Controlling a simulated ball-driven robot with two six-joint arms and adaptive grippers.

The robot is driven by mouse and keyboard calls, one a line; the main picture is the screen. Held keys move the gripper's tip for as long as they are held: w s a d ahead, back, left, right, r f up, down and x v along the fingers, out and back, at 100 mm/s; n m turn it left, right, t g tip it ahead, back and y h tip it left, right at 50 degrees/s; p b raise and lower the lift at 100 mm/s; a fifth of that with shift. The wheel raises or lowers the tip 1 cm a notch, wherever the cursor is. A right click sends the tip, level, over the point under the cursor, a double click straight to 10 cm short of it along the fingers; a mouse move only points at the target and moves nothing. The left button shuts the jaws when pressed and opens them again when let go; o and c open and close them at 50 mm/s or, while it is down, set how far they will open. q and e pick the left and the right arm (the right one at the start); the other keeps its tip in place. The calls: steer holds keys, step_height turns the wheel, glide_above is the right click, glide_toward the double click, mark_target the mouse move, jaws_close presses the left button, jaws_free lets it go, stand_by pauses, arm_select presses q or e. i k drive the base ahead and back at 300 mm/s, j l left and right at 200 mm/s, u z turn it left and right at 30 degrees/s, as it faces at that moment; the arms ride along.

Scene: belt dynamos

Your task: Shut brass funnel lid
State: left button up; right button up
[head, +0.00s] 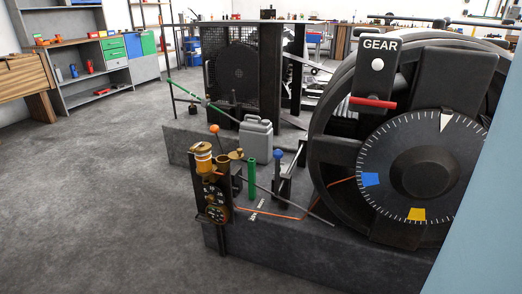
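A group of small brass parts stands on a dark post with dials (215,205) at the near left corner of the machine base. One is a brass cap (201,147) on top of an amber cup (203,163). A brass cup (222,163) stands to its right, with another small brass piece (236,154) just beyond it. I cannot tell for sure which of these is the funnel and which its lid, or whether the lid is open. Neither of my grippers is in view.
A large dark wheel with a GEAR sign (380,44) and a white-marked dial (421,172) fills the right. A grey can (256,138), a green post (251,179) and a blue-knobbed lever (278,154) stand near the brass parts. Floor at left (90,200) is clear.

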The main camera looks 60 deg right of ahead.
mark_target(237, 154)
steer(key=z, duration=1.35)
